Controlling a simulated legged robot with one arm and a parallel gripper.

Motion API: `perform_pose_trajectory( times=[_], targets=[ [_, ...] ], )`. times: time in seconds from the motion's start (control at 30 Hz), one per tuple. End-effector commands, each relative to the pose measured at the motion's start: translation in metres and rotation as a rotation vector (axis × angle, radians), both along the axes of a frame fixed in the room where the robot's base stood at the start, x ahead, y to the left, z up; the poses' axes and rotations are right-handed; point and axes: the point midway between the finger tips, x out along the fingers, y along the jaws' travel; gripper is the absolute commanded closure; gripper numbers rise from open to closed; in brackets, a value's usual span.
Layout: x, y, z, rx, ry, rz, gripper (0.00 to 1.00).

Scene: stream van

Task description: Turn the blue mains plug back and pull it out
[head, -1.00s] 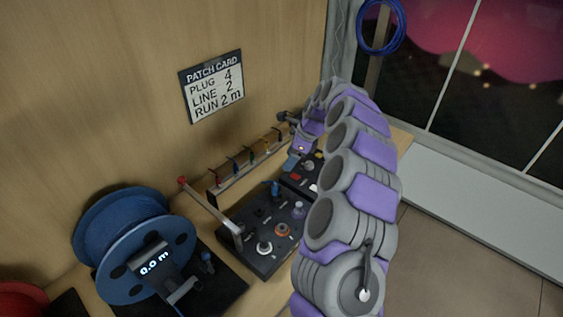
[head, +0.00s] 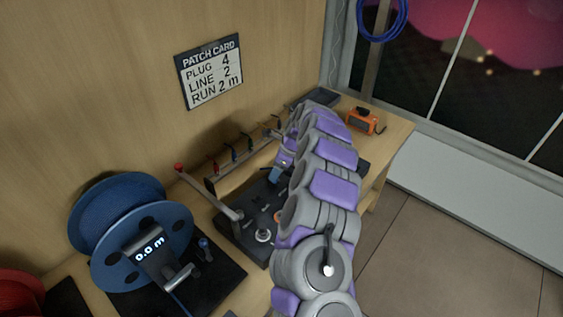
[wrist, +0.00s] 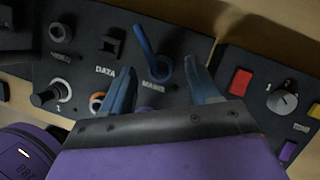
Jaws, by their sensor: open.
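The blue mains plug (wrist: 150,52) shows in the wrist view as a blue, hooked shape on the dark panel, beside the label MAINS. My gripper (wrist: 158,66) is open, its two blue-grey fingers pointing at the panel on either side of the plug's lower end. I cannot tell whether either finger touches the plug. In the head view my gripper (head: 277,172) is over the panel (head: 236,228), and my arm hides much of that area. The plug cannot be told clearly from the fingers there.
The wrist view shows a DATA socket (wrist: 113,42), a knob (wrist: 48,95) and a second panel with a red button (wrist: 240,82). A blue cable reel (head: 130,235) reading 0.0 m and a red-tipped lever (head: 207,190) stand left. An orange device (head: 362,121) sits at the back.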

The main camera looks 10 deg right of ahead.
Motion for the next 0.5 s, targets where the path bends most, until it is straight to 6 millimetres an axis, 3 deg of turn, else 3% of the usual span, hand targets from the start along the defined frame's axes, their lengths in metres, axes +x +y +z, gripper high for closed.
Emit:
perform_pose_trajectory(
  times=[0.03, 0.2, 0.5],
  targets=[
    [0.001, 0.003, -0.011, -0.001, 0.004, 0.001, 0.39],
    [0.004, 0.01, -0.027, -0.001, 0.002, 0.002, 0.39],
    [0.007, 0.013, -0.035, 0.0, 0.0, 0.001, 0.39]
  ],
)
